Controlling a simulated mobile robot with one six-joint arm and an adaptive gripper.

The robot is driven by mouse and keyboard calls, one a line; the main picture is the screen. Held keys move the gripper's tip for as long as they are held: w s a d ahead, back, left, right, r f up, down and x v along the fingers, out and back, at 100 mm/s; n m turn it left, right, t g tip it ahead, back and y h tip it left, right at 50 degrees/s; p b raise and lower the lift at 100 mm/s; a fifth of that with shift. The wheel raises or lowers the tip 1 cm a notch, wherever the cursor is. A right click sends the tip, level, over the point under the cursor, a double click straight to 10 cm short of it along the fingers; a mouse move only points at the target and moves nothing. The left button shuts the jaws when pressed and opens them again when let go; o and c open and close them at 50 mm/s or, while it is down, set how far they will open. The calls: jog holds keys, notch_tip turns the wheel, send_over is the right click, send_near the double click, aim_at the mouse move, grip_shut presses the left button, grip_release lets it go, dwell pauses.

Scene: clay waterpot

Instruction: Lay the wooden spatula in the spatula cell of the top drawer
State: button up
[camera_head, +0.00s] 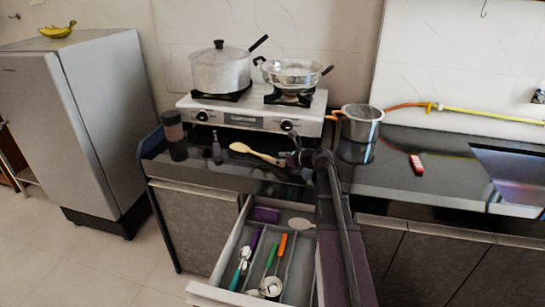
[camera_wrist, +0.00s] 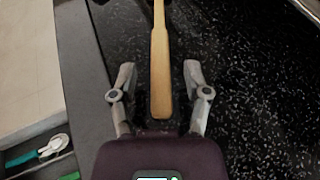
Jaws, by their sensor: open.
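The wooden spatula (camera_head: 250,151) lies on the black countertop, its pale head to the left in the head view. Its long handle (camera_wrist: 160,70) runs up and down the wrist view. My gripper (camera_head: 290,160) is over the handle end; in the wrist view its fingers (camera_wrist: 160,75) are open, one on each side of the handle, with gaps. The top drawer (camera_head: 206,291) is pulled out below the counter. Dividers part it into cells holding utensils with purple, teal, green and orange handles. My arm hides its right part; I cannot tell which cell is the spatula's.
A two-burner stove (camera_head: 240,118) with a lidded pot (camera_head: 220,72) and a pan (camera_head: 290,73) stands behind. A metal pot (camera_head: 360,125) is on the right, a dark jar (camera_head: 174,130) and a small bottle (camera_head: 216,150) on the left. A red item (camera_head: 416,165) lies further right.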

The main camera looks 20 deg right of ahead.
jog(key=p+v, duration=0.2)
jog(key=v, duration=0.6)
jog(key=shift+r+p, duration=0.1)
jog(key=shift+p, duration=0.2)
jog(key=shift+s+d+r, duration=0.1)
jog(key=shift+s+d, duration=0.1)
jog(key=shift+s, duration=0.1)
